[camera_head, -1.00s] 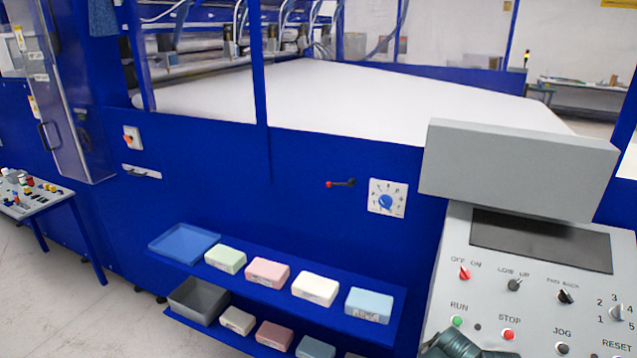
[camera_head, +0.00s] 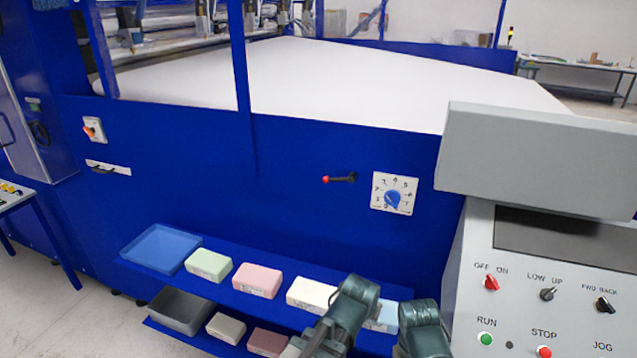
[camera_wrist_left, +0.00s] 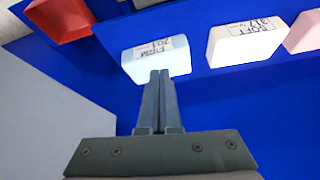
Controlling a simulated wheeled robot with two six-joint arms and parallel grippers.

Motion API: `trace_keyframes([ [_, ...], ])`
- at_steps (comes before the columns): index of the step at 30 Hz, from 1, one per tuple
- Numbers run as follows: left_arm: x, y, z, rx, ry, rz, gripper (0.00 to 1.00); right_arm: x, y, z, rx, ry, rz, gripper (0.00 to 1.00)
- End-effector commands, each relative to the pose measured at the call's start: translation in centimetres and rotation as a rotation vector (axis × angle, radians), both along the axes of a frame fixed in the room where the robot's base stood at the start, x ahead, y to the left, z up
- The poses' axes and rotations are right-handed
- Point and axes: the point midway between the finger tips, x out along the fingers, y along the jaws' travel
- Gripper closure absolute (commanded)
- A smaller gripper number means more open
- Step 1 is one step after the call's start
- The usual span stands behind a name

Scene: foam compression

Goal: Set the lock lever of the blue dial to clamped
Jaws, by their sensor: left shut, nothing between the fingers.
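The blue dial (camera_head: 394,199) sits on a white numbered plate on the blue machine front. Left of it is the lock lever (camera_head: 340,178), a short black arm lying about level, its red knob pointing left. The lever stands apart from both arms; I see no clamped or unclamped marking. In the left wrist view my left gripper (camera_wrist_left: 161,78) is shut and empty, its fingertips in front of the light blue foam block (camera_wrist_left: 155,62); I cannot tell if they touch.
A shelf with a blue tray (camera_head: 160,250) and several foam blocks runs below the dial. A lower shelf holds a grey bin (camera_head: 180,312) and more blocks. The grey control console (camera_head: 550,260) stands close on the right. The panel around the lever is clear.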

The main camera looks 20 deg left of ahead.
Motion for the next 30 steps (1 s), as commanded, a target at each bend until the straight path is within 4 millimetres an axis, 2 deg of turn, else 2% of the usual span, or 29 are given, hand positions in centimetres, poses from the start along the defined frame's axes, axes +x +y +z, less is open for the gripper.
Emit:
trace_keyframes([
  [4, 3.6, 1.0, 0.8, -0.046, -0.157, 0.039, 1.00, 0.0, 0.0, -1.2, 0.000, 0.000, 0.000, 1.00],
  [8, 7.5, 2.5, 2.6, -0.099, -0.351, 0.082, 1.00, 0.0, 0.0, -2.3, 0.000, 0.000, 0.000, 1.00],
  [12, 11.3, 4.8, 5.9, -0.161, -0.595, 0.129, 1.00, 0.0, 0.0, -3.5, 0.000, 0.000, 0.000, 1.00],
  [15, 13.2, 6.7, 8.7, -0.201, -0.772, 0.157, 1.00, 0.0, 0.0, -4.4, 0.000, 0.000, 0.000, 1.00],
  [21, 14.8, 10.7, 14.6, -0.266, -1.120, 0.194, 1.00, 0.0, 0.0, -6.0, 0.000, 0.000, -0.001, 1.00],
  [27, 14.0, 13.8, 19.4, -0.307, -1.396, 0.201, 1.00, 0.0, 0.0, -7.2, 0.000, 0.000, -0.001, 1.00],
  [30, 13.4, 14.8, 20.9, -0.319, -1.488, 0.200, 1.00, 0.0, 0.0, -7.5, 0.000, 0.000, -0.001, 1.00],
])
